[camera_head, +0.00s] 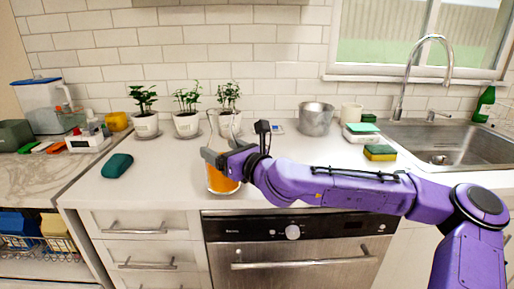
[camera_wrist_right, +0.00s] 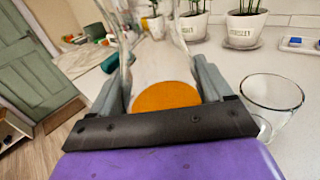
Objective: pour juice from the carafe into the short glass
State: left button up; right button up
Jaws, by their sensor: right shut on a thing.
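The carafe is clear glass with orange juice in its lower part (camera_head: 221,181). It is near the counter's front edge and looks about upright. My right gripper (camera_head: 212,157) is shut on it from the right side. In the right wrist view the juice (camera_wrist_right: 165,96) shows between the two fingers, with the clear walls rising above. I cannot tell whether its base touches the counter. A clear, empty-looking glass (camera_wrist_right: 273,95) stands to the right in the right wrist view. In the head view a clear glass shape (camera_head: 229,124) shows behind my gripper, before the third plant. My left gripper is not in view.
Three potted plants (camera_head: 145,125) line the wall. A metal pot (camera_head: 316,119), a white cup (camera_head: 351,112) and sponges (camera_head: 380,152) are right of them, beside the sink (camera_head: 455,145). A dark green object (camera_head: 118,165) lies on the left. The counter between is clear.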

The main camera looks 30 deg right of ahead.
jog(key=shift+s+a+r+m, duration=0.1)
jog(key=shift+r+m, duration=0.35)
jog(key=shift+m, duration=0.15)
jog(key=shift+d+r+m, duration=0.1)
jog(key=shift+d+m, duration=0.1)
jog(key=shift+m, duration=1)
jog(key=m, duration=0.1)
jog(key=d+m, duration=0.1)
jog(key=m, duration=0.1)
jog(key=shift+f, duration=0.2)
jog(key=shift+a+f+m+b, duration=0.2)
jog(key=shift+f+m+b, duration=0.25)
jog(key=shift+m, duration=0.45)
jog(key=shift+a+f+m+b, duration=0.15)
jog(key=shift+f+m+b, duration=0.3)
jog(key=shift+m, duration=0.45)
jog(key=shift+a+f+m+b, duration=0.2)
jog(key=shift+f+m+b, duration=0.25)
jog(key=shift+m, duration=0.45)
jog(key=shift+r+m, duration=0.4)
jog(key=shift+r+m+p, duration=0.2)
jog(key=shift+m+p, duration=0.2)
jog(key=shift+m, duration=0.1)
jog(key=shift+d+r+m+b, duration=0.35)
jog(key=shift+r+m, duration=0.15)
jog(key=shift+m, duration=0.1)
